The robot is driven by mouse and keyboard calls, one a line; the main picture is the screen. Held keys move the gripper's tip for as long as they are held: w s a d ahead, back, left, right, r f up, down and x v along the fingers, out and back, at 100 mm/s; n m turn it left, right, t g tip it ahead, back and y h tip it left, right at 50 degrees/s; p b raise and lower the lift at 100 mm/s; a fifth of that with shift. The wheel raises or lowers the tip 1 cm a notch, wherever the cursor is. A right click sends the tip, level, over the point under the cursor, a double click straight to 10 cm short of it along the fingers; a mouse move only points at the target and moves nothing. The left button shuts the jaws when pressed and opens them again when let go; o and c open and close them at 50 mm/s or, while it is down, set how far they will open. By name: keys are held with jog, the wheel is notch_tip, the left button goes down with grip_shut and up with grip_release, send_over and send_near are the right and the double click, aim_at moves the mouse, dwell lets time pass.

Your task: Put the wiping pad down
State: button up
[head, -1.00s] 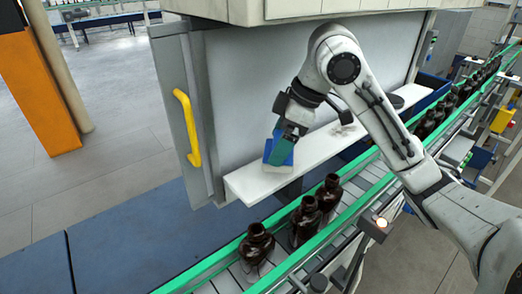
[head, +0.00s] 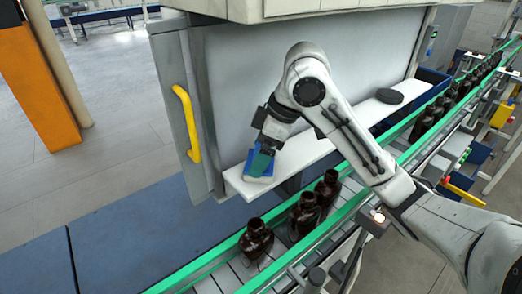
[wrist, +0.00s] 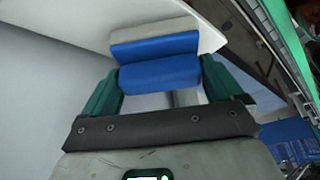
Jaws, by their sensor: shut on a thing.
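The wiping pad (head: 259,172) is a blue block with a pale underside. My gripper (head: 262,161) is shut on it, with its green fingers on either side of the pad. The pad is at the left end of the white shelf (head: 312,145); I cannot tell whether its underside touches the shelf. In the wrist view the pad (wrist: 158,72) sits between the two green fingertips, with the shelf (wrist: 60,25) right behind it.
A dark round disc (head: 389,96) lies near the shelf's far right end. Amber bottles (head: 306,215) stand on the green-railed conveyor (head: 215,259) in front. A panel with a yellow handle (head: 187,125) stands at the shelf's left. The shelf's middle is clear.

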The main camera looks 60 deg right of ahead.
aim_at(274, 163)
jog(key=o, duration=0.8)
jog(key=shift+r, duration=0.2)
jog(key=v, duration=0.3)
jog(key=s+v, duration=0.1)
jog(key=v, duration=0.1)
jog(key=shift+d+f, duration=0.1)
jog(key=shift+d, duration=0.25)
jog(key=s+d, duration=0.1)
jog(key=s, duration=0.2)
jog(key=s+d+b, duration=0.1)
jog(key=s+d, duration=0.1)
jog(key=s, duration=0.1)
jog(key=s+d, duration=0.2)
jog(key=s, duration=0.1)
jog(key=shift+s, duration=0.3)
